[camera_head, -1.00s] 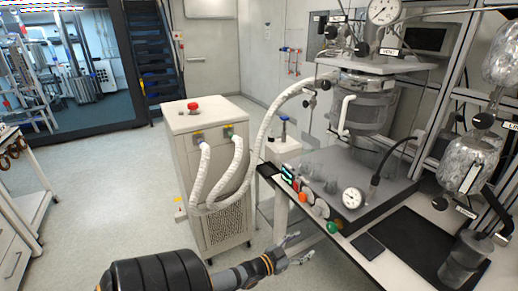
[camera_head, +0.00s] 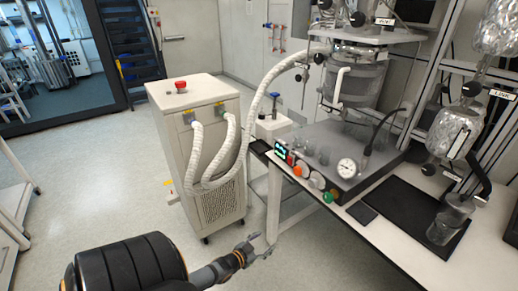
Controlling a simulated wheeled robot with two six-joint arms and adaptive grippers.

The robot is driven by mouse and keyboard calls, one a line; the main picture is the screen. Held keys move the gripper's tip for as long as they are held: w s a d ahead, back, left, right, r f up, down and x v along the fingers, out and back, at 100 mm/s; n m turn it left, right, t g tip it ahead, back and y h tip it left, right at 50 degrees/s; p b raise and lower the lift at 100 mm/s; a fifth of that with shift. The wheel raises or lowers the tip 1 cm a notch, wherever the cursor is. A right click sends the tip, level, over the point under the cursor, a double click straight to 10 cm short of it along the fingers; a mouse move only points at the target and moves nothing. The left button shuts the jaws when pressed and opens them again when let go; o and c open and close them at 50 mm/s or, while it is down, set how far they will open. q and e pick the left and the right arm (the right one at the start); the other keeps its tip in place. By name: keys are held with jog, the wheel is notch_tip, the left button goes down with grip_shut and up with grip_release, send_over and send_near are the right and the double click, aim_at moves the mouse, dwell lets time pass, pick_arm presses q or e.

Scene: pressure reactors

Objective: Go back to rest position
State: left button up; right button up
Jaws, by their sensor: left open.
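My left gripper (camera_head: 262,246) shows low in the head view, at the end of my dark arm that comes in from the bottom left. It is open and appears empty, beside the table's leg and below the tabletop's front edge. The pressure reactor (camera_head: 353,84) stands on a grey base unit on the table at the right. The base unit carries a round gauge (camera_head: 347,168) and several coloured knobs. My right gripper is not in view.
A white chiller cabinet (camera_head: 208,150) with a red button and white hoses stands on the floor beside the table (camera_head: 391,246). A black mat (camera_head: 409,211) lies on the tabletop. Open floor (camera_head: 95,165) lies to the left.

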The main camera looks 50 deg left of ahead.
pick_arm(q)
jog(key=shift+f, duration=0.1)
dwell(0.5)
jog(key=s+f+g, duration=0.3)
jog(key=s+f, duration=0.4)
jog(key=f, duration=0.3)
jog(key=s+d+f+g, duration=0.3)
jog(key=s+d+f, duration=0.1)
jog(key=s, duration=0.4)
jog(key=s+d+f+g, duration=0.3)
jog(key=s+d+f, duration=0.1)
jog(key=s+f, duration=0.3)
jog(key=s+d+f+g, duration=0.3)
jog(key=s+f, duration=0.3)
jog(key=s, duration=0.5)
jog(key=shift+s+d+f+n, duration=0.15)
jog(key=shift+s+d+n, duration=0.2)
jog(key=shift+d, duration=0.55)
jog(key=shift+w, duration=0.15)
